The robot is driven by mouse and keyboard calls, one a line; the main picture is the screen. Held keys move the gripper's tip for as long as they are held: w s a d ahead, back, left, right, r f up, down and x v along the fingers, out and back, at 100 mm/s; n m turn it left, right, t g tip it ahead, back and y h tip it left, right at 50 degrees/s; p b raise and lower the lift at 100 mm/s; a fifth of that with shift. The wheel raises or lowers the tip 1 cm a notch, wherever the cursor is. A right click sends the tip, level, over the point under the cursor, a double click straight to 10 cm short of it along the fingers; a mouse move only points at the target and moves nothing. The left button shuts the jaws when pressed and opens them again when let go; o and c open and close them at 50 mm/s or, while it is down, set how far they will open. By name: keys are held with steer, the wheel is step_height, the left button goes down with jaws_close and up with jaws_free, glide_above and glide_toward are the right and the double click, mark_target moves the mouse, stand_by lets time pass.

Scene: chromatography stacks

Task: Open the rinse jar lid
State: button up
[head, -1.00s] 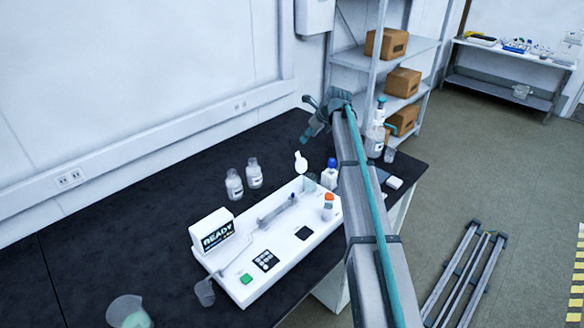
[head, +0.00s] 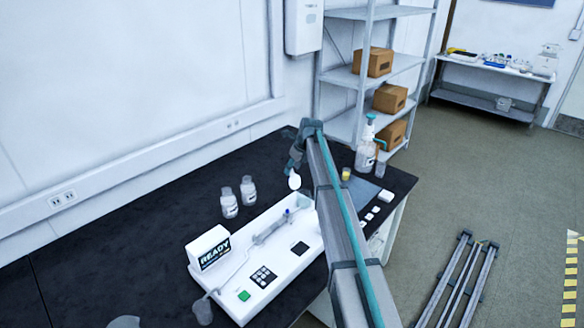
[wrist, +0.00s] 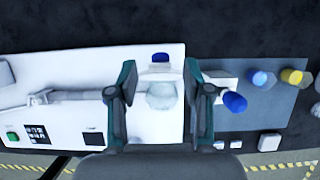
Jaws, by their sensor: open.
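The rinse jar (head: 306,202) is a small pale, translucent jar at the back right of the white instrument; my arm partly hides it. Its white round lid (head: 294,181) stands raised at the jar's back edge. In the wrist view the jar (wrist: 162,96) shows as a pale greenish round between my fingers, with a white piece and a blue patch behind it. My gripper (wrist: 160,90) is open and empty, one finger on each side of the jar. In the head view my gripper (head: 294,163) is just above the lid; contact cannot be told.
The white instrument (head: 250,280) with a READY screen (head: 210,250) fills the front bench. Two clear bottles (head: 238,198) stand behind it. The back left bench is clear.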

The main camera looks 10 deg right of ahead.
steer(key=shift+w+a+f, duration=0.15)
steer(key=shift+w+f, duration=0.05)
steer(key=shift+f, duration=0.3)
jaws_close()
